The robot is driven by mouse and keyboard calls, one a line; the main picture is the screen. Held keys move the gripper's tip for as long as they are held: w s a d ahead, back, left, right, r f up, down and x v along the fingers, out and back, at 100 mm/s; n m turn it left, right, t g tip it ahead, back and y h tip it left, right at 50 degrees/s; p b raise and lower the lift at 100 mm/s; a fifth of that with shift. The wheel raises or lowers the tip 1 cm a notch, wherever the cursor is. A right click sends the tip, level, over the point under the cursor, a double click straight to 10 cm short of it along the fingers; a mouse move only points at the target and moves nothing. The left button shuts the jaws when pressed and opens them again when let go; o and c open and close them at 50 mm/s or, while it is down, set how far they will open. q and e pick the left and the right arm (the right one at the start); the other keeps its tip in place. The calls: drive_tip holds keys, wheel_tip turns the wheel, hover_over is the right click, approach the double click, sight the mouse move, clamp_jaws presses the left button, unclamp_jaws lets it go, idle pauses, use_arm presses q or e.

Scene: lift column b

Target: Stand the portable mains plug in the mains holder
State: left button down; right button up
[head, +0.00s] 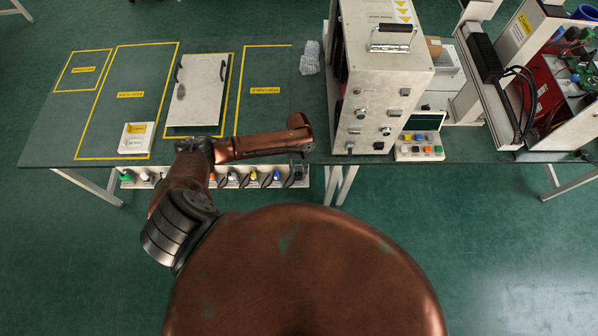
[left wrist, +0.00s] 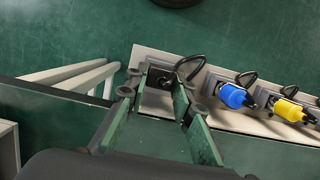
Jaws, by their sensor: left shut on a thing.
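My left gripper (head: 297,166) is at the right end of a pale rail, just off the table's front edge. In the left wrist view its two green-padded fingers (left wrist: 163,88) are closed around a dark plug-like thing, which I take to be the portable mains plug (left wrist: 157,80). A black cable loop (left wrist: 191,64) rises beside it. The plug is at the rail's end position, which I take to be the mains holder; the fingers hide much of it. I cannot tell whether the plug is fully seated. My right gripper is not in view.
The rail (head: 190,182) holds several coloured plugs, including a blue plug (left wrist: 232,96) and a yellow plug (left wrist: 288,110) beside my fingers. On the table (head: 58,128) are a light panel (head: 198,95), a small white box (head: 136,138) and a tall instrument cabinet (head: 385,80) at the right.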

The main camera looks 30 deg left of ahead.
use_arm(q)
drive_tip(key=shift+f, duration=0.1)
drive_tip(key=c, duration=1.6)
unclamp_jaws()
drive_tip(key=p+v, duration=0.2)
drive_tip(key=p, duration=0.1)
drive_tip(key=p+v, duration=0.1)
drive_tip(key=v, duration=0.1)
drive_tip(key=shift+s+d, duration=0.2)
drive_tip(key=shift+s, duration=0.2)
drive_tip(key=p+v, duration=0.1)
drive_tip(key=p, duration=0.1)
drive_tip(key=p+v, duration=0.2)
drive_tip(key=s+p+v, duration=0.1)
drive_tip(key=p+v, duration=0.1)
drive_tip(key=shift+d, duration=0.25)
drive_tip(key=shift+d, duration=0.1)
